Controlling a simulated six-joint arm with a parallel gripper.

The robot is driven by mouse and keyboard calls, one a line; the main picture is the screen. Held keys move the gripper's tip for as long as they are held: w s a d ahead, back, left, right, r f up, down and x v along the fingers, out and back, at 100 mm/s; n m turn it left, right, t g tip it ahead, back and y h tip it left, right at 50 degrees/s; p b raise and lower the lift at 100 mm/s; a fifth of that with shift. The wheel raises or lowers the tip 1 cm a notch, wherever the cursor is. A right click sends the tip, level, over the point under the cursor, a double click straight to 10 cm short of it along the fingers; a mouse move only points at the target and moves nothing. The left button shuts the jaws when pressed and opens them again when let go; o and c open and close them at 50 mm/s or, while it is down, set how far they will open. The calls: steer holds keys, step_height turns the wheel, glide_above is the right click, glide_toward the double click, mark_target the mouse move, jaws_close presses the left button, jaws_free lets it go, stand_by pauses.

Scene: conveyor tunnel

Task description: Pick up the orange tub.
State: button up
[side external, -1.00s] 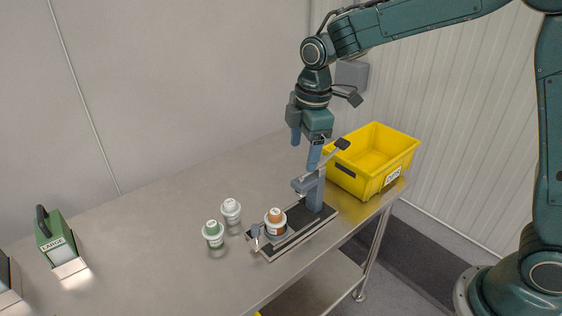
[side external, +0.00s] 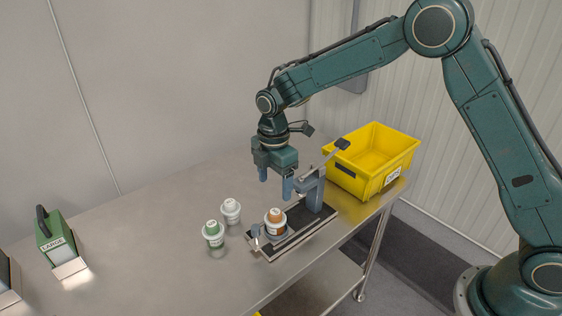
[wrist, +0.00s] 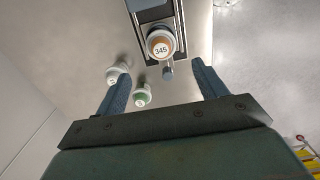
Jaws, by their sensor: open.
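In the wrist view both blue fingers of my gripper (wrist: 160,75) are spread wide.
A white tub (side external: 231,211) and a green tub (side external: 213,234) stand left of the fixture. The fixture's upright post and lever (side external: 318,185) rise right of the orange tub. A yellow bin (side external: 345,178) is at the right. A green LARGE stand (side external: 55,238) is far left. The table between is clear.

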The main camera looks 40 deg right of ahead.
mark_target(275, 212)
step_height(275, 212, down, 8)
steer(key=shift+r, duration=0.2)
steer(key=shift+s+f, duration=0.1)
steer(key=shift+f, duration=2.45)
steer(key=c, duration=0.9)
